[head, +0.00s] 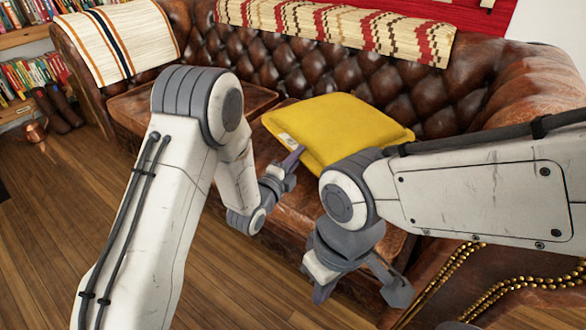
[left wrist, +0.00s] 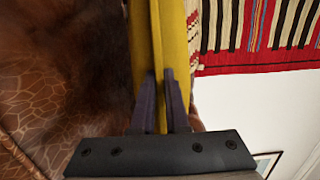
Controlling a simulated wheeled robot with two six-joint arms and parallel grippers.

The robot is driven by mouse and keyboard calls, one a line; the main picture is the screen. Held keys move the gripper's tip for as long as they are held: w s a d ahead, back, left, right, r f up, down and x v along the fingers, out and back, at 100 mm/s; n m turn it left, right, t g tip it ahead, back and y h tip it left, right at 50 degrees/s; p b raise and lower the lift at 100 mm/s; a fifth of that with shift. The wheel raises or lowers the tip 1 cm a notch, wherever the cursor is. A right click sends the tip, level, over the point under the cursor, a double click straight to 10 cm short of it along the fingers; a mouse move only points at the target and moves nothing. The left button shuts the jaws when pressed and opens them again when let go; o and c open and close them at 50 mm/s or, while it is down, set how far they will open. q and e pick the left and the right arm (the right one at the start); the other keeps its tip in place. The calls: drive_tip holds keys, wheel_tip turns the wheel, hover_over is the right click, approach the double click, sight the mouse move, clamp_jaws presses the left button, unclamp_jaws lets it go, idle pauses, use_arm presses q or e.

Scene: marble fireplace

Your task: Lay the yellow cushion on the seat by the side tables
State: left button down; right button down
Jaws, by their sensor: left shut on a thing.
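The yellow cushion (head: 340,128) is over the middle of the brown leather sofa's seat (head: 240,98), in front of its tufted back. My left gripper (head: 291,160) is shut on the cushion's near left edge, where a small white tag shows. In the left wrist view the cushion (left wrist: 172,40) is seen edge-on between the two fingers (left wrist: 162,100). I cannot tell whether its underside touches the seat. My right gripper (head: 358,291) is open and empty, lower in front of the sofa; its forearm hides the cushion's near right side. No side tables can be made out.
A striped throw (head: 120,40) covers the sofa's left arm, and a patterned one (head: 340,30) lies along its back. Bookshelves (head: 25,75) and dark boots (head: 58,110) stand at the left. Gold beaded trim (head: 500,285) edges brown furniture at the lower right.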

use_arm(q)
drive_tip(key=shift+w+a+f+b, duration=0.45)
drive_tip(key=shift+w+f+b, duration=0.2)
drive_tip(key=shift+f, duration=0.45)
drive_tip(key=shift+w+a+f+b, duration=0.5)
drive_tip(key=shift+w+f, duration=0.15)
drive_tip(key=shift+f, duration=0.45)
drive_tip(key=shift+w+a+f+b, duration=0.45)
drive_tip(key=shift+w+f+b, duration=0.2)
drive_tip(key=shift+f, duration=0.45)
drive_tip(key=shift+f, duration=0.2)
drive_tip(key=c, duration=0.9)
unclamp_jaws()
